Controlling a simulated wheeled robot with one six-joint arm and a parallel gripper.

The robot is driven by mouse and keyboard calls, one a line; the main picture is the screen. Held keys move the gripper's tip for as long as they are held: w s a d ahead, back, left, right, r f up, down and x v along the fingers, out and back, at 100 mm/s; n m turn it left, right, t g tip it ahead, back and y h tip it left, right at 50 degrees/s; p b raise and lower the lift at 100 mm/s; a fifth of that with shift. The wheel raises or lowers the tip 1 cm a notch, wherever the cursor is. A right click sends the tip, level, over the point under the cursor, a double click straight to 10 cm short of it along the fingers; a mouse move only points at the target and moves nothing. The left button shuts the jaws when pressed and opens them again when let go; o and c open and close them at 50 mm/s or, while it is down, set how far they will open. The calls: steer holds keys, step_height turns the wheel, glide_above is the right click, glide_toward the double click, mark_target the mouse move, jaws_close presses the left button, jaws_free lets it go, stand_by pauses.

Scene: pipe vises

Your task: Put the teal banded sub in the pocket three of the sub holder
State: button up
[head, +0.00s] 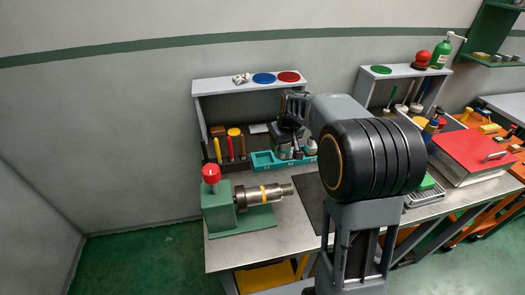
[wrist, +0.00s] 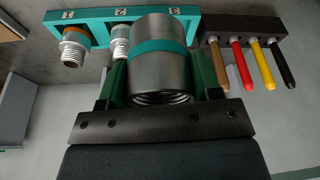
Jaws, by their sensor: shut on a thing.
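My gripper (wrist: 160,82) is shut on the teal banded sub (wrist: 158,75), a grey metal cylinder with a teal band and a threaded end facing the wrist camera. The teal sub holder (wrist: 100,32) is behind it in the wrist view, marked 1, 2 and 3. An orange-banded sub (wrist: 73,48) is at pocket one, and a pale threaded sub (wrist: 120,42) is at pocket two. The held sub covers much of the holder near pocket three, so its seating cannot be told. In the head view, the gripper (head: 288,135) is over the holder (head: 263,162).
A rack (wrist: 245,42) of coloured-handled tools stands beside the holder. A green vise (head: 222,210) with a red knob (head: 211,173) holds a yellow-banded pipe (head: 262,193) in front. A red case (head: 470,155) lies at the right. Shelving (head: 240,88) stands behind.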

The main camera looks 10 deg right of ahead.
steer(key=shift+w+a+f+p, duration=0.5)
steer(key=shift+w+a+f, duration=0.15)
steer(key=shift+w+f, duration=1)
steer(key=shift+w+a+f+p, duration=0.6)
steer(key=shift+w+f, duration=0.7)
steer(key=shift+w, duration=0.65)
steer(key=shift+w+a+f+p, duration=0.45)
steer(key=shift+w+a+f, duration=0.2)
steer(key=shift+w+f, duration=1)
steer(key=x, duration=0.2)
steer(key=shift+s+f, duration=0.15)
steer(key=shift+f, duration=0.2)
